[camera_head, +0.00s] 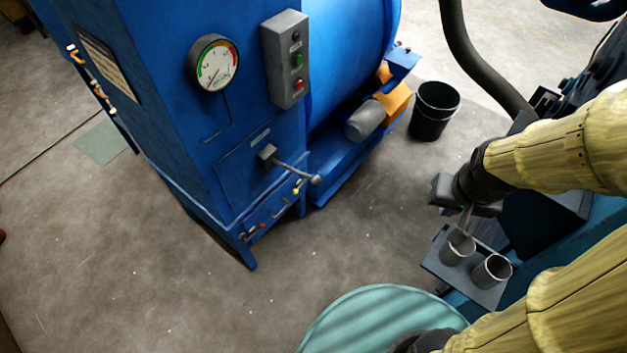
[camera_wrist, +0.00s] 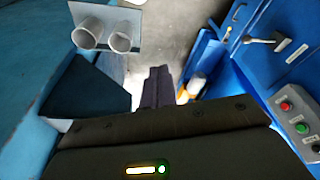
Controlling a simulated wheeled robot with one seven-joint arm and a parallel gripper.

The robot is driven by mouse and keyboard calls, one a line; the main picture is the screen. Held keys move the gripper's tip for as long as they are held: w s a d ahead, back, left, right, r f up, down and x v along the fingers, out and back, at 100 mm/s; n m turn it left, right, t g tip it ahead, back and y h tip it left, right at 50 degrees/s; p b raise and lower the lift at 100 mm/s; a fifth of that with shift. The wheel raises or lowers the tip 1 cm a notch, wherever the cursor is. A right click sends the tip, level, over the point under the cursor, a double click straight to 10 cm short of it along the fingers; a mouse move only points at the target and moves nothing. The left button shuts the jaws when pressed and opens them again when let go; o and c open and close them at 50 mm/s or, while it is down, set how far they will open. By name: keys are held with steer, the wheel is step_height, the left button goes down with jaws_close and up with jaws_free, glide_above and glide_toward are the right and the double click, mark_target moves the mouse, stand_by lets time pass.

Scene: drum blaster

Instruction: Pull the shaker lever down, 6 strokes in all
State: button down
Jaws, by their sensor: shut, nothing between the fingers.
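The shaker lever (camera_head: 291,167) is a thin grey rod on the front of the blue machine (camera_head: 205,145). It runs from a small grey block out to a rounded knob, sloping down to the right in the head view. In the wrist view the lever (camera_wrist: 262,41) shows at the upper right, apart from my fingers. My gripper (camera_head: 464,222) is well to the right of the lever, beside the holder with two cups, and nothing touches the lever. In the wrist view my gripper (camera_wrist: 156,80) has its dark fingers together and empty.
Two grey cups (camera_head: 458,250) sit in a dark holder (camera_head: 437,262) close to my gripper. A black bucket (camera_head: 434,110) stands behind. A control box (camera_head: 286,58) and a gauge (camera_head: 213,63) are above the lever. A teal round top (camera_head: 360,318) is in front. Floor between lever and gripper is clear.

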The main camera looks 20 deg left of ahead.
steer(key=w+a+f+n+t+y+b, duration=0.1)
steer(key=w+a+f+n+t+b, duration=0.2)
steer(key=w+f+b, duration=0.4)
steer(key=w+a+f+n+t+y+b, duration=0.1)
steer(key=w+a+f+n+y+b, duration=0.15)
steer(key=w+f+n+b, duration=0.45)
steer(key=a+f+n+g+y+b, duration=0.1)
steer(key=a+f+n+y+b, duration=0.4)
steer(key=a, duration=0.4)
steer(key=w+a+f+n+g+y+b, duration=0.1)
steer(key=a+f+n+y+b, duration=0.4)
steer(key=a+f+y, duration=0.2)
steer(key=shift+a+y+b, duration=0.3)
steer(key=shift+a+y, duration=0.35)
steer(key=shift+a, duration=0.35)
